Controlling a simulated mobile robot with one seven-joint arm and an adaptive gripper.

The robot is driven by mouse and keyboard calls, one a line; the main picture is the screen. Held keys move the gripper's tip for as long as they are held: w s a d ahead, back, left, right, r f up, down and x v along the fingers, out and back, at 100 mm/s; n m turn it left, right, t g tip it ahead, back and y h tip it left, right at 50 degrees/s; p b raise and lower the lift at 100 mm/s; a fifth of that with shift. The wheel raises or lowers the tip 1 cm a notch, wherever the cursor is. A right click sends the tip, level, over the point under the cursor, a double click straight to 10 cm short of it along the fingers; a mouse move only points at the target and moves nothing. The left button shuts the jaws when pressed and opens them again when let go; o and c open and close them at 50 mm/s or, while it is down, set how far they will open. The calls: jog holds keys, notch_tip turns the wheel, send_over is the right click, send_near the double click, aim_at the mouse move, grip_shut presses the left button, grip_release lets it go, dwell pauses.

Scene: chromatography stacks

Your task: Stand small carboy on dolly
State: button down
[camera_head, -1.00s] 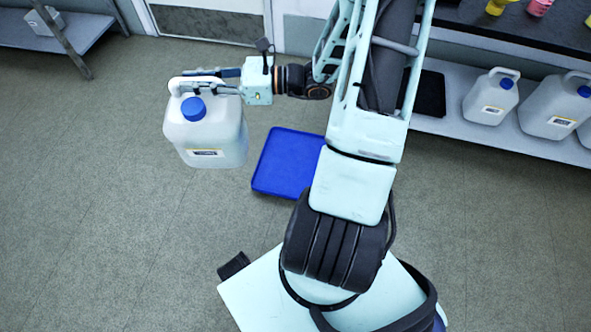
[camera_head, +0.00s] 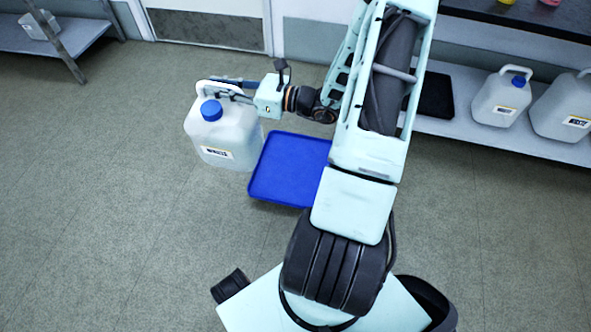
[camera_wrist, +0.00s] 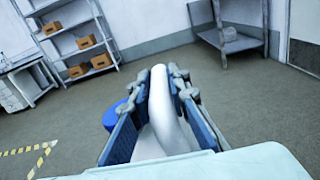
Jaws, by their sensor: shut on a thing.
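A white carboy (camera_head: 222,138) with a blue cap (camera_head: 211,110) and a small label hangs upright in the head view. My gripper (camera_head: 222,88) is shut on its handle. In the wrist view the two finger pads (camera_wrist: 160,115) sit on either side of the white handle (camera_wrist: 163,100), with the blue cap (camera_wrist: 112,118) to the left. A flat blue tray-like platform (camera_head: 290,170), which seems to be the dolly, lies on the floor just right of the carboy. It looks empty, and my arm hides part of its right side. The carboy's exact height is hard to tell.
More white carboys (camera_head: 500,97) stand on a low shelf (camera_head: 456,126) at the right, beside a black tray (camera_head: 436,95). A grey rack (camera_head: 70,40) with a carboy is at the far left. The floor left and in front is clear.

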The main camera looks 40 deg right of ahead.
jog(key=d+f+m+t+h+p, duration=0.1)
jog(key=d+f+m+t+h, duration=0.1)
jog(key=d+f+m+h, duration=0.6)
jog(key=d+f+m+t+h, duration=0.15)
jog(key=d+f+h, duration=0.35)
jog(key=d+f, duration=0.85)
notch_tip(320, 180, down, 12)
jog(key=a+b, duration=0.1)
jog(key=b, duration=0.3)
jog(key=shift+s+r+t, duration=0.25)
jog(key=shift+s+t, duration=0.1)
jog(key=shift+s, duration=0.1)
jog(key=c, duration=2.3)
grip_release()
jog(key=shift+s+f, duration=0.15)
jog(key=shift+f, duration=0.1)
jog(key=o, duration=0.5)
jog(key=shift+a, duration=0.1)
jog(key=shift+c, duration=0.2)
jog(key=shift+r, duration=0.1)
